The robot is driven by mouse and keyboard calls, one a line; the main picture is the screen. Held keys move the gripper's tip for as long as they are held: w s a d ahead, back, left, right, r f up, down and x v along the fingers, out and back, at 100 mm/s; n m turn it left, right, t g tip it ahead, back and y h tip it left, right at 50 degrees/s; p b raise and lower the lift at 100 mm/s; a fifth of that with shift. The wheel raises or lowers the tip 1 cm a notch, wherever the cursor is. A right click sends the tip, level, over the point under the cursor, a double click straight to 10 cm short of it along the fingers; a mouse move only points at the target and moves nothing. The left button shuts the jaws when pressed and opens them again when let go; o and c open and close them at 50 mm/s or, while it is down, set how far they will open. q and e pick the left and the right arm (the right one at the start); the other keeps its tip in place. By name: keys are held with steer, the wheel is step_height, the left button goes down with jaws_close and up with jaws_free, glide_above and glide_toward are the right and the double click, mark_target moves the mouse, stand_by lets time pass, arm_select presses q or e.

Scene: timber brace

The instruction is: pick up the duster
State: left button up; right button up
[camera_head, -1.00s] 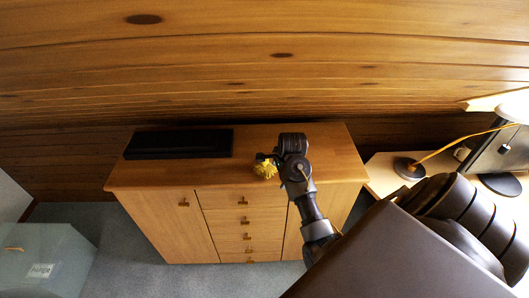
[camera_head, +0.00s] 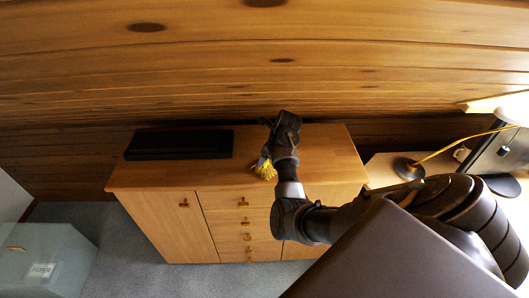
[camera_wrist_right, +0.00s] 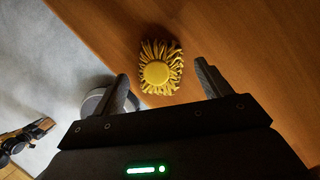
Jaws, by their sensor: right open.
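The duster (camera_wrist_right: 156,73) is a yellow, fringed, round-topped thing on the wooden cabinet top. In the head view the duster (camera_head: 264,169) shows partly, beside my right gripper (camera_head: 266,143). In the right wrist view my right gripper (camera_wrist_right: 165,82) is open, its two dark fingers apart. The duster lies between and just beyond the fingertips, with nothing held. I cannot tell the height of the fingers above the top. My left gripper is not in view.
The wooden cabinet (camera_head: 310,150) has drawers and doors below its top. A flat black object (camera_head: 180,144) lies on its left part. A plank wall (camera_head: 250,60) rises behind.

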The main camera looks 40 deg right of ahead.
mark_target(267, 169)
steer(key=shift+w+f, duration=0.1)
steer(key=shift+f, duration=0.2)
steer(key=shift+w+a+f+p, duration=0.1)
steer(key=shift+a+f+p, duration=0.05)
steer(key=shift+f+p, duration=0.35)
steer(key=p+x, duration=0.1)
steer(key=x, duration=0.3)
steer(key=shift+f, duration=0.15)
steer(key=c, duration=1.1)
